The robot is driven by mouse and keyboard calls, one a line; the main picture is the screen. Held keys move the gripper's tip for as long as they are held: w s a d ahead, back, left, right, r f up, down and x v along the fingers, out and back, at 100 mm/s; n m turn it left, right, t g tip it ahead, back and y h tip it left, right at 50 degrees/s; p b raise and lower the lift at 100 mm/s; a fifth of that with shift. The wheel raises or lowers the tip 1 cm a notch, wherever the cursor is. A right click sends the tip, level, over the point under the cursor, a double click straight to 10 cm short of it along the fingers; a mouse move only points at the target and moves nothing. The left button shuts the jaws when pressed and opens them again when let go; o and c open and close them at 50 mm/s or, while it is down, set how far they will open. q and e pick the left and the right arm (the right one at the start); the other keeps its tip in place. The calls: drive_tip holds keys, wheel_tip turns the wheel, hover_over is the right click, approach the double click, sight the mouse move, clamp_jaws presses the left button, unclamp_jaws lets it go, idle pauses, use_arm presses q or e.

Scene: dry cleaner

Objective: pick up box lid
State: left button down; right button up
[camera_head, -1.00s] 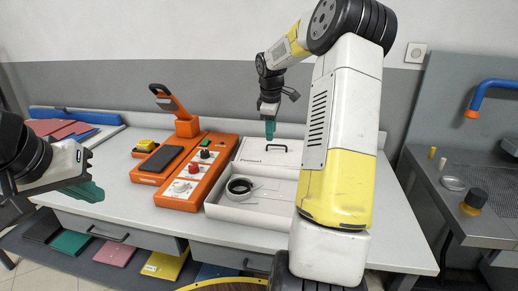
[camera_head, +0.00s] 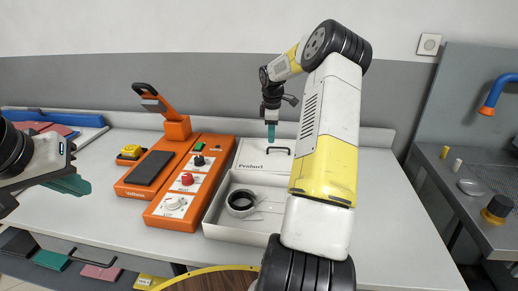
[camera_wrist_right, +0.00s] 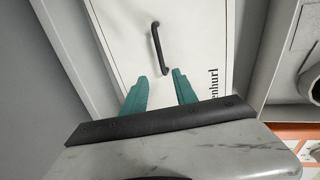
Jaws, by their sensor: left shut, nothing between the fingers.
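The box lid (camera_head: 252,158) is a white panel with a dark bar handle (camera_head: 278,149) and printed lettering. It lies at the back of the white box (camera_head: 214,218) on the table. In the right wrist view the lid (camera_wrist_right: 196,38) and its handle (camera_wrist_right: 159,48) lie just beyond the fingertips. My right gripper (camera_head: 271,133) points down above the lid near the handle. Its teal fingers (camera_wrist_right: 160,80) are apart with nothing between them, and the handle is beyond them. My left gripper (camera_head: 72,184) is shut and empty at the left, away from the box.
The open part of the white box holds a dark roll (camera_head: 241,202). An orange sealing machine (camera_head: 190,180) stands left of the box. Coloured folders (camera_head: 42,128) lie at the far left. A grey sink unit (camera_head: 480,190) stands at the right. The table's right part is clear.

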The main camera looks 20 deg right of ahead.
sight(278, 153)
drive_tip(key=f, duration=0.6)
drive_tip(key=shift+w+d, duration=0.15)
drive_tip(key=shift+d, duration=0.1)
drive_tip(key=shift+r, duration=0.1)
clamp_jaws()
idle(1.0)
